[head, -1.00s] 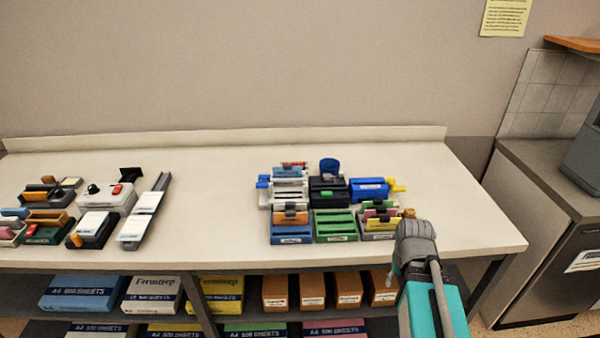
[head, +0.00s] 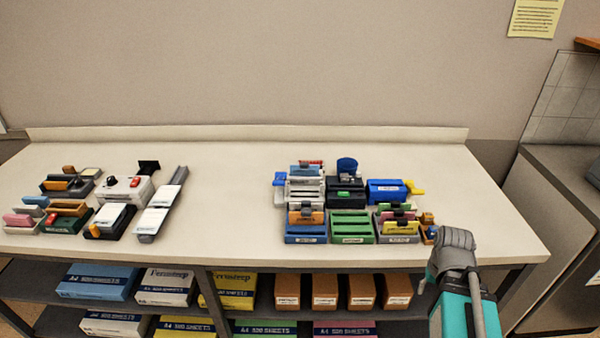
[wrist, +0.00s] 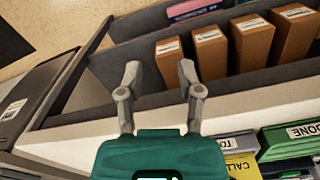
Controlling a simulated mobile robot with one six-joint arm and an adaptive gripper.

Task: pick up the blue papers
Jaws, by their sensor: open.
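Light blue papers (head: 305,170) stand in the back of a white stacked tray rack (head: 303,187) on the table, in the right-hand group of desk things. A blue paper packet (head: 98,281) also lies on the shelf below, at the left. My gripper shows in the wrist view (wrist: 160,75), open with nothing between its fingers, over the table's front edge and the shelf. It is right of and nearer than the rack. In the head view my arm hides the fingers. The wrist view does not show the light blue papers.
Blue (head: 306,238), green (head: 352,238) and grey (head: 398,238) trays stand in front of the rack. A black holder (head: 345,190) and a blue box (head: 386,191) are right of it. Brown boxes (head: 325,291) fill part of the shelf. The table's middle (head: 230,190) is clear.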

